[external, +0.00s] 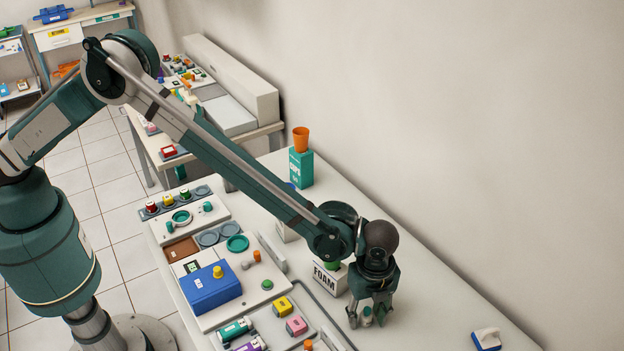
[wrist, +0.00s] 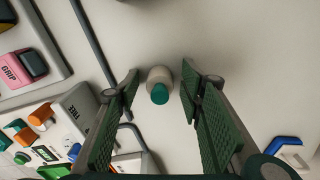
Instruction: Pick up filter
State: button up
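A small off-white cylinder with a teal end (wrist: 159,85), which I take to be the filter, stands on the white tabletop. It carries no readable label. My gripper (wrist: 160,78) is open, with its two green ridged fingers on either side of the cylinder and visible gaps to both. In the external view, my gripper (external: 367,315) points down close to the tabletop, and the cylinder (external: 366,318) shows partly between the fingers. The exact height of the fingertips above the table is hard to tell.
A panel with a blue box (external: 210,289) and a tray with pink and yellow blocks (external: 296,326) lie further left. A blue-and-white item (external: 486,339) is at front right. The table right of my gripper is mostly clear.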

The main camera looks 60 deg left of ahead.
aim_at(368, 309)
jog(key=c, duration=0.8)
jog(key=shift+r, duration=0.1)
jog(key=shift+r, duration=4.9)
